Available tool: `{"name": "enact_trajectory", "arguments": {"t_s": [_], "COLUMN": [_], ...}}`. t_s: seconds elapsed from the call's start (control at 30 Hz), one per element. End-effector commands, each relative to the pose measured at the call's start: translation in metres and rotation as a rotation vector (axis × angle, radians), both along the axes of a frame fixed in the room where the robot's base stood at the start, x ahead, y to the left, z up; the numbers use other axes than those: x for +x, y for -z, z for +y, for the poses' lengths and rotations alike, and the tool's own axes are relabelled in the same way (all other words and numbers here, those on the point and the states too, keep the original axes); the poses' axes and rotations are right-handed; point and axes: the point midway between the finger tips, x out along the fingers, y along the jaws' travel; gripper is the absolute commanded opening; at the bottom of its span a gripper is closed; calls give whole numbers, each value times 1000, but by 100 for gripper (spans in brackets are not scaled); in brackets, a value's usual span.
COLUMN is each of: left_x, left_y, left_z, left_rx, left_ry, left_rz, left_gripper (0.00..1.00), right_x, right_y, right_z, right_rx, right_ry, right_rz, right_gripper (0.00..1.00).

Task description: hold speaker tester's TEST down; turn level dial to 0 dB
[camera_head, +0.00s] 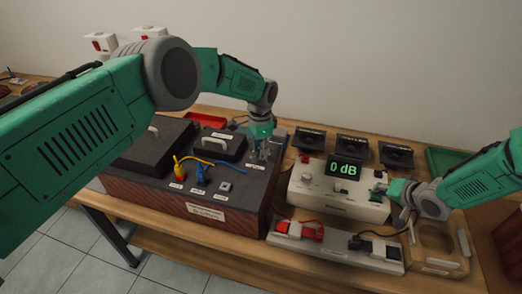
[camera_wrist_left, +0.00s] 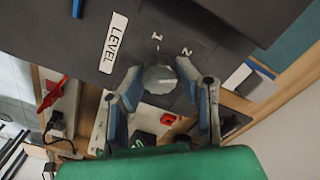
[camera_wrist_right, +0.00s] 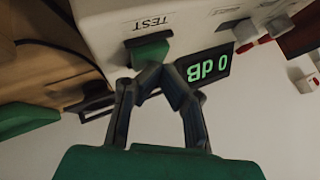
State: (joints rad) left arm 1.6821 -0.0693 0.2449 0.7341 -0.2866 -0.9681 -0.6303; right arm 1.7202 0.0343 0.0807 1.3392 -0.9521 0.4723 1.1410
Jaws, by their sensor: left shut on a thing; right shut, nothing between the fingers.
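The speaker tester (camera_head: 335,192) is a white box at the right of the bench. Its display (camera_head: 344,169) reads 0 dB, also in the right wrist view (camera_wrist_right: 208,66). My right gripper (camera_wrist_right: 150,72) is shut and empty, its fingertips at the green TEST button (camera_wrist_right: 147,50); they seem to touch it. In the head view the right gripper (camera_head: 381,189) is at the tester's right end. My left gripper (camera_wrist_left: 163,68) is shut on the grey level dial (camera_wrist_left: 159,79), beside the LEVEL label and marks 1 and 2. In the head view the left gripper (camera_head: 262,146) partly hides the dial.
The dark-topped hifi box (camera_head: 235,190) carries yellow and blue plugs (camera_head: 201,174) with cables. Several black speakers (camera_head: 352,146) stand behind the tester. A front strip (camera_head: 340,245) holds red and black clips. A wooden holder (camera_head: 437,240) stands at the right.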

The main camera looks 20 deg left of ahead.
Motion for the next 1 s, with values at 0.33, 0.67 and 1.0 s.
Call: {"name": "enact_trajectory", "arguments": {"t_s": [0.33,0.67,1.0], "left_x": [2,2,4], "left_y": [-2,-34,-102], "left_z": [1,1,1], "left_rx": [1,1,1], "left_ry": [-2,-2,-2], "left_rz": [-6,-7,-7], "left_gripper": [48,48,48], "right_x": [-1,-1,-1], "right_y": [1,0,0], "right_z": [0,0,0], "right_rx": [-1,0,-1], "right_ry": [0,0,0], "right_rz": [1,0,1], "right_gripper": [0,0,0]}}
